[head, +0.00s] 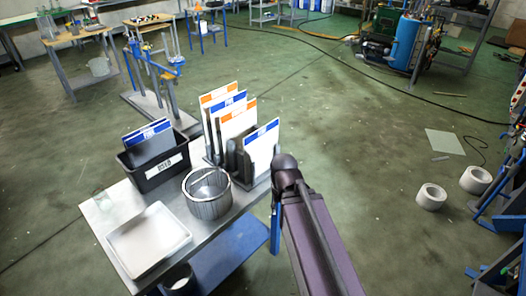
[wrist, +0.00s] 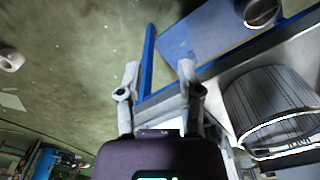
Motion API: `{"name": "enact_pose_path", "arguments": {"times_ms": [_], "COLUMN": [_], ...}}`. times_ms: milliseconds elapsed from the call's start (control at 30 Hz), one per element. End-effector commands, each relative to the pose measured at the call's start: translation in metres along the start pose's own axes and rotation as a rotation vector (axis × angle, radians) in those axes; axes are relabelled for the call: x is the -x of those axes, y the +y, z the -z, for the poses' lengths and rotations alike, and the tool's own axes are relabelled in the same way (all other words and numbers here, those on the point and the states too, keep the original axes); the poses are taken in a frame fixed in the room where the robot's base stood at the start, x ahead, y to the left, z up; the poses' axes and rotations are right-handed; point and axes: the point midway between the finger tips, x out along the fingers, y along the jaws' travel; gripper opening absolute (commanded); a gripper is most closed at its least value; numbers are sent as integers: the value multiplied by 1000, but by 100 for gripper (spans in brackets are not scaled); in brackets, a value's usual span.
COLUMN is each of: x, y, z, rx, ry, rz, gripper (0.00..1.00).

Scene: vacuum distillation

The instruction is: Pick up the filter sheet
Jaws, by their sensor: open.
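Several upright white sheets with orange or blue header bands stand in a dark rack on the metal bench in the head view. The nearest sheet (head: 262,148) has a blue band and stands at the rack's right end. I cannot tell which one is the filter sheet. The end of my arm is just right of this sheet in the head view, and its fingers are hidden there. In the wrist view my gripper (wrist: 158,73) is open, its two fingers apart, with nothing clearly held between them. A pale patch (wrist: 165,123) behind the fingers may be a sheet's edge.
On the bench (head: 92,215) stand a dark bin (head: 135,178) holding blue-banded sheets, a ribbed metal pot (head: 207,207) and a white tray (head: 148,240). The pot (wrist: 262,112) is right of my fingers in the wrist view.

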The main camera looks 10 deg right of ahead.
Motion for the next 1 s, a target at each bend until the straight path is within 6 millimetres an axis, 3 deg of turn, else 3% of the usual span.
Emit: {"name": "enact_pose_path", "arguments": {"times_ms": [267, 467, 667, 1000], "x": [3, 21, 55, 122], "y": [0, -3, -4, -3], "z": [4, 26, 69, 161], "rx": [-9, -64, -192, -492], "ry": [0, 0, 0, 0], "rz": [0, 0, 0, 0], "gripper": [47, 47, 47, 47]}}
